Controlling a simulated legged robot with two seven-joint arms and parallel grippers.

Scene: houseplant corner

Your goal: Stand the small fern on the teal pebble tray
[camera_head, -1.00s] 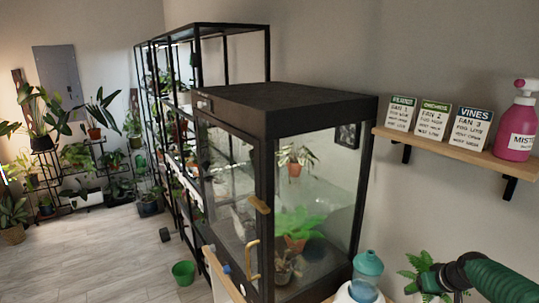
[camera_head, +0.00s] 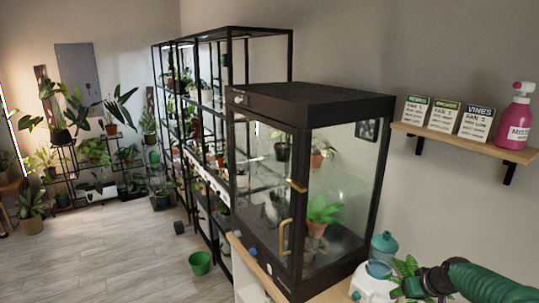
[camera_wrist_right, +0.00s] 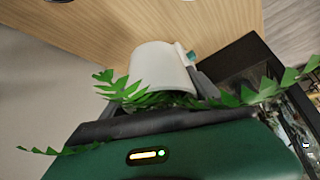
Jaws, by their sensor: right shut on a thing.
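The small fern (camera_head: 405,267) shows green fronds at the lower right of the head view, at the jaws of my right gripper (camera_head: 412,286). In the right wrist view, fern fronds (camera_wrist_right: 135,94) spread to both sides of my right gripper (camera_wrist_right: 180,104), which is shut on the fern. Its pot is hidden behind my gripper. I do not see the teal pebble tray in either view. My left gripper is not in view.
A black-framed glass cabinet (camera_head: 345,180) stands further left. A wooden shelf (camera_head: 460,140) is above.

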